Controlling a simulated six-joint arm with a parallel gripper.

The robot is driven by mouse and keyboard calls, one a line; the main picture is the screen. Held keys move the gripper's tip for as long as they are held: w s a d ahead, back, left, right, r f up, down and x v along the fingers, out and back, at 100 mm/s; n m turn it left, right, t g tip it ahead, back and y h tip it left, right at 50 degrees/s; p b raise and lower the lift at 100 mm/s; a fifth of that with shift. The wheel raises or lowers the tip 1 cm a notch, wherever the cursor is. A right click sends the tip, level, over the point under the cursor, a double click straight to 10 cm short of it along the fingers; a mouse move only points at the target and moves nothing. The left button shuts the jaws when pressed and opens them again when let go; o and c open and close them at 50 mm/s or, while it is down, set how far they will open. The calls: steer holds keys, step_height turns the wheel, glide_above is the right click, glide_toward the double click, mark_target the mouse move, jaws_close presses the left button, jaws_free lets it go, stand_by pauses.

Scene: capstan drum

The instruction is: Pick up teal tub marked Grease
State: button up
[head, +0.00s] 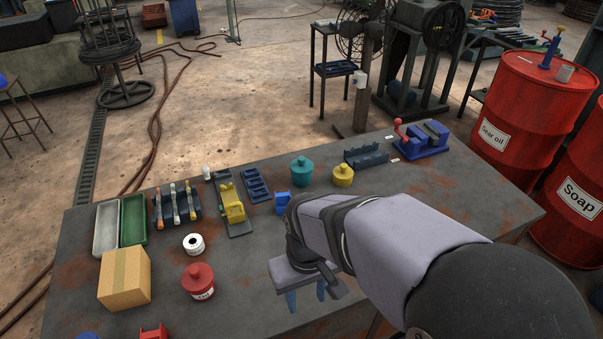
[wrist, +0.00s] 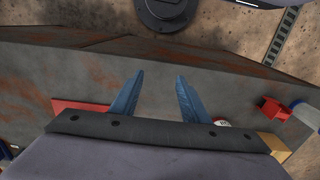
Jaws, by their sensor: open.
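A teal tub (head: 302,170) with a knobbed lid stands upright on the grey table, beyond my arm in the head view. Its label is not visible from here, and the tub does not show in the wrist view. My gripper (head: 305,296) hangs over the near part of the table, well apart from the tub and on the near side of it. In the wrist view my gripper (wrist: 160,88) has its two blue fingers spread with nothing between them.
A yellow tub (head: 343,175) stands just right of the teal one. A red tub (head: 199,281), a cardboard box (head: 124,278) and a white roll (head: 194,244) are at the left. A blue vise (head: 425,140) sits at the far right. Table is clear around my gripper.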

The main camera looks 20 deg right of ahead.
step_height(320, 180, up, 4)
steer(key=r, duration=0.1)
steer(key=w+d+f+n+t+h+b, duration=0.1)
steer(key=w+d+n+h+b, duration=0.1)
steer(key=w+d+n+h, duration=0.35)
steer(key=n+t+h+b, duration=0.35)
steer(key=n+t, duration=0.55)
steer(key=n, duration=1.3)
glide_above(301, 158)
steer(key=s+a, duration=0.4)
steer(key=s, duration=0.1)
steer(key=shift+w+d+f+p, duration=0.55)
steer(key=shift+w+d+f, duration=0.25)
steer(key=shift+f, duration=0.5)
steer(key=shift+w+d+f+p, duration=0.55)
steer(key=shift+w+f, duration=0.3)
steer(key=shift+f, duration=0.45)
steer(key=shift+w+d+f+p, duration=0.55)
steer(key=shift+w+d+f, duration=0.25)
steer(key=shift+f, duration=0.5)
steer(key=shift+a, duration=0.1)
steer(key=shift+r, duration=0.1)
jaws_close()
